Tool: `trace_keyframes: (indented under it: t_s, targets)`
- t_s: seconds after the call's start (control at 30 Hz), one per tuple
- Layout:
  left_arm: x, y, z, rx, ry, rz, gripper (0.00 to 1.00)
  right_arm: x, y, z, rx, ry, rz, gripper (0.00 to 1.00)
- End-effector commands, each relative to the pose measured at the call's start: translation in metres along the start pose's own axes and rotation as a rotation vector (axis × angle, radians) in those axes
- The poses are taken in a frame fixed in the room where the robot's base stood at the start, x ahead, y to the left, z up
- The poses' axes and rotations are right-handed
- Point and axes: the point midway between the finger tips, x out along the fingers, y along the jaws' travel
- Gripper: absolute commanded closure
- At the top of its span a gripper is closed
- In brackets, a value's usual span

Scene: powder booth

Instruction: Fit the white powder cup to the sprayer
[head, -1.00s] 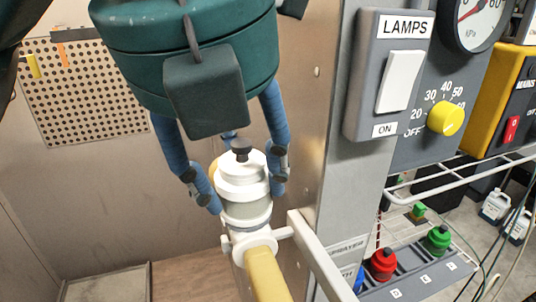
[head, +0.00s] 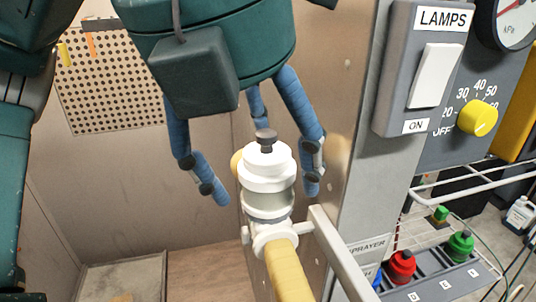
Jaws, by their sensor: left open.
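The white powder cup (head: 267,168), with a dark knob on its lid and a greyish band below, stands upright on top of the sprayer (head: 286,272). The sprayer has a white collar and a yellow body and sits beside a metal bracket. Cup and sprayer look in contact, but I cannot tell whether the joint is locked. My left gripper (head: 262,190), teal with blue fingers, is open. Its fingers are spread to the left and right of the cup and behind it, with visible gaps. My right gripper is not in view.
A grey post carries the lamps switch (head: 435,75) and stands close on the right. Beyond it are a yellow dial knob (head: 478,118) and a rack with a red cup (head: 402,265) and a green cup (head: 460,246). A perforated panel (head: 120,85) is on the back wall.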

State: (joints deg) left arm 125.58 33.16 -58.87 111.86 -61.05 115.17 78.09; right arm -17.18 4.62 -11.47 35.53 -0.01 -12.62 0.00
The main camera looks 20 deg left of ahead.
Motion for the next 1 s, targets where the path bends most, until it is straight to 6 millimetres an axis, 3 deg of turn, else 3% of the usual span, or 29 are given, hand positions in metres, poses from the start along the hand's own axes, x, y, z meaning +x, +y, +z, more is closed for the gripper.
trace_keyframes:
  t_s: [0.27, 0.7, 1.0]
  targets:
    - [-0.013, 0.0, 0.001, -0.001, -0.002, 0.001, 0.29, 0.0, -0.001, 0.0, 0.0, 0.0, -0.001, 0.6]
    - [-0.094, 0.0, 0.0, -0.005, -0.006, 0.0, 0.29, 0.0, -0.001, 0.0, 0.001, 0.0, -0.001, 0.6]
    - [-0.118, 0.0, 0.0, -0.001, -0.001, 0.0, 0.29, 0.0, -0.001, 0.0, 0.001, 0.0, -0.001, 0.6]
